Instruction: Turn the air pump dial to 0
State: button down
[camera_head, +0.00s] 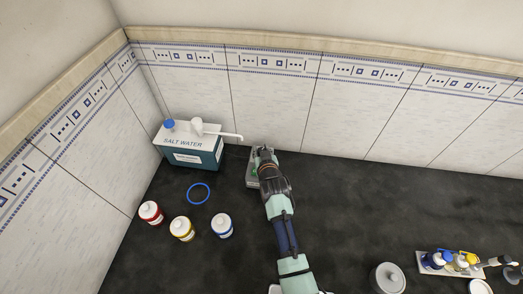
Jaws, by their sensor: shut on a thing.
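The air pump (253,181) is a small grey box on the dark bench, right of the salt water container. My gripper (262,153) is over the pump, with my arm reaching up from the bottom of the picture. The gripper and wrist cover much of the pump. A small green patch shows at the gripper's left side. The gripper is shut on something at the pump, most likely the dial. The dial itself is hidden, so its setting cannot be read.
The salt water container (203,155) with its white spout stands left of the pump. A blue ring (198,194) and red (150,212), yellow (181,229) and blue (221,225) labelled bottles are on the left. A grey lidded pot (388,279) and a bottle rack (451,269) are at lower right.

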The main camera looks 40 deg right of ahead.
jog(key=shift+d+f+n+t+y+b, duration=0.15)
jog(key=shift+n+t+y+b, duration=0.25)
jog(key=shift+n+y, duration=0.2)
jog(key=n+y+b, duration=0.1)
jog(key=y+b, duration=0.1)
jog(key=shift+f+n+t+b, duration=0.25)
jog(key=shift+n+t+b, duration=0.05)
jog(key=shift+n+t, duration=0.1)
jog(key=n+y+b, duration=0.2)
jog(key=y+b, duration=0.1)
jog(key=b, duration=0.3)
jog(key=shift+f+n+t, duration=0.15)
jog(key=shift+n+t, duration=0.15)
jog(key=shift+n, duration=0.1)
jog(key=n+g+y+b, duration=0.1)
jog(key=n+y+b, duration=0.4)
jog(key=b, duration=0.7)
jog(key=shift+y, duration=0.8)
jog(key=n+y+b, duration=0.1)
jog(key=b, duration=0.1)
jog(key=n+g+b, duration=0.1)
jog(key=shift+r+y+b, duration=0.25)
jog(key=shift+y+b, duration=0.15)
jog(key=shift+r+n+g+y+b, duration=0.1)
jog(key=shift+n+g+y+b, duration=0.6)
jog(key=shift+b, duration=0.75)
jog(key=c, duration=0.8)
grip_release()
jog(key=shift+r, duration=0.1)
